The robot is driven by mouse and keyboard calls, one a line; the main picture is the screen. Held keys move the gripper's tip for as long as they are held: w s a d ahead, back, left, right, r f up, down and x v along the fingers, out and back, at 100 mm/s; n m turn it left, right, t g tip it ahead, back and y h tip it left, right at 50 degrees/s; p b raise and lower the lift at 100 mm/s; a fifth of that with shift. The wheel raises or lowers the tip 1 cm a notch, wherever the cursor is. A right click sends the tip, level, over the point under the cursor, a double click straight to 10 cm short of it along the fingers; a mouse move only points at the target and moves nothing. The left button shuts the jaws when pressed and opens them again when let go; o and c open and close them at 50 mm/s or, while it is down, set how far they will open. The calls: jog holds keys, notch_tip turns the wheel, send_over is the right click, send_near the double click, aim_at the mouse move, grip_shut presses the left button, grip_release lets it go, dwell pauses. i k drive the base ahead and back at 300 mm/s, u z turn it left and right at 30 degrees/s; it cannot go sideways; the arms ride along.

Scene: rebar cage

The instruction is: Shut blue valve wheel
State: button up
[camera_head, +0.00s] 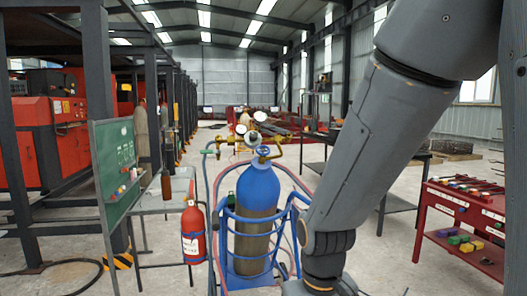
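A blue gas cylinder (258,187) stands upright in a blue tubular cart (229,238) in the middle of the view. Brass valve fittings and round gauges (253,139) sit on top of it. A small wheel-like part (263,151) shows at the cylinder's neck and looks bluish, but it is too small to tell its exact form or how far it is turned. My arm comes down from the upper right, to the right of the cylinder. Its wrist is at the bottom edge, well below the valve. My gripper's fingers are out of the frame.
A red fire extinguisher (193,233) and a green board (115,165) stand left of the cart. A red workbench (462,212) with coloured blocks is at the right. Dark metal tables stand behind my arm. Hoses loop around the cylinder. Some floor is clear between cart and red bench.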

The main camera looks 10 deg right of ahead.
aim_at(262, 153)
jog(key=z, duration=0.35)
jog(key=i, duration=0.9)
jog(key=u, duration=0.3)
